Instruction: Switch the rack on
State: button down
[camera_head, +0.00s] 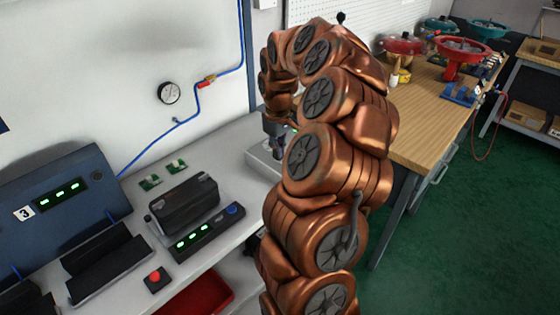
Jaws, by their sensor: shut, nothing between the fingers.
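A dark blue cabinet (75,220) with a "3" label stands at the left of the grey-white bench, with a lit green display (60,195) and a dark round knob (97,176). A small black box with a red button (155,279) sits near the bench's front edge. I cannot tell which of these is the rack's switch. My gripper (280,146) is shut and empty, pointing down over a pale grey box (260,165) at the back right; my arm partly hides both.
A black case (185,205) and two green circuit boards (163,175) lie on the bench. A gauge (169,93) and blue hose are on the wall. A red bin (200,292) is below the bench.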

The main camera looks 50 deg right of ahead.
jog(key=shift+r+p, duration=0.75)
jog(key=shift+r, duration=2.55)
jog(key=s+a+r+n, duration=0.1)
jog(key=s+a+r, duration=0.1)
jog(key=a, duration=0.8)
jog(key=s+a+r+n, duration=0.1)
jog(key=s+a+r, duration=0.1)
jog(key=a, duration=0.8)
jog(key=s+a+f+m+g, duration=0.1)
jog(key=s+a+f, duration=0.1)
jog(key=s+a, duration=0.4)
jog(key=s+a+f, duration=0.3)
jog(key=s+a, duration=0.3)
jog(key=s, duration=0.7)
jog(key=shift+s+a+m+g, duration=0.3)
jog(key=shift+s+m+g, duration=0.1)
